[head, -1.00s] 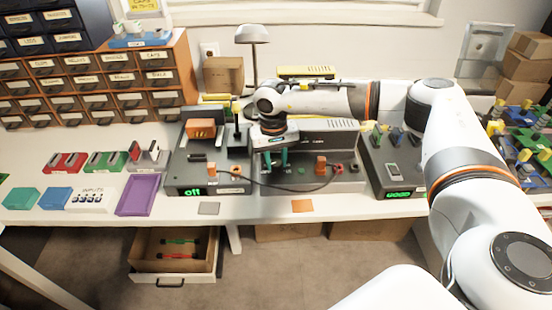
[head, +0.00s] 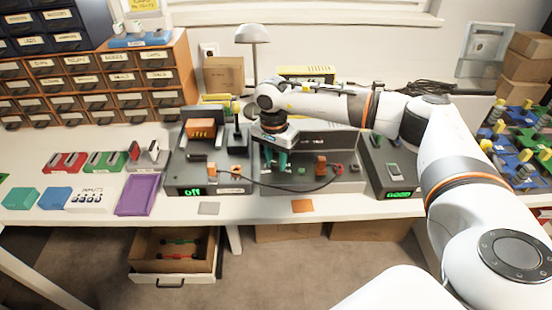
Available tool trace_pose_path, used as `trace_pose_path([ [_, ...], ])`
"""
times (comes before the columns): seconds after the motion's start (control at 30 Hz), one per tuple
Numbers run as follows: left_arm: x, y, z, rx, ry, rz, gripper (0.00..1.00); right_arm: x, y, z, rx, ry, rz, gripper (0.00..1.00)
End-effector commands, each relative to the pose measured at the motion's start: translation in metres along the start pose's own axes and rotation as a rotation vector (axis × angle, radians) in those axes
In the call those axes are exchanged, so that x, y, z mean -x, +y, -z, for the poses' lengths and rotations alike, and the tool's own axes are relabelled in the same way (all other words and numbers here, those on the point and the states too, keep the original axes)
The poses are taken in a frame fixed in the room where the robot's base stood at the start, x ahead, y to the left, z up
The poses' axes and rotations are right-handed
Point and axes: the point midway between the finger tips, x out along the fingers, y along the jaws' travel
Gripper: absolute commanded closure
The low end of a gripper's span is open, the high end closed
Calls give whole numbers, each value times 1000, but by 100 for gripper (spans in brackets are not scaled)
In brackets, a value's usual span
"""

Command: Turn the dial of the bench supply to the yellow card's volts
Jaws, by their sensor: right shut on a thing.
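The bench supply appears to be the dark box (head: 325,143) on the middle grey base, with small lettering on its front. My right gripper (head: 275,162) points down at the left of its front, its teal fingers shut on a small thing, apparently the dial. The dial is hidden by the fingers, and I cannot read its setting. My left gripper is not in view.
The left base has a green "off" display (head: 192,191); the right base shows a green display (head: 398,193). A lamp (head: 252,35) stands behind. An open drawer (head: 175,258) is below the table.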

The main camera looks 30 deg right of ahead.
Motion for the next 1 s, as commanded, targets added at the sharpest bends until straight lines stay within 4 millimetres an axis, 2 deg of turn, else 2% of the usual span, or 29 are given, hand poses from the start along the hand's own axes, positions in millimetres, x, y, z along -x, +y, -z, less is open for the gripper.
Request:
trace_pose_path([
  [1.0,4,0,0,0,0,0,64,2,0,-3,-966,49,-4,93],
])
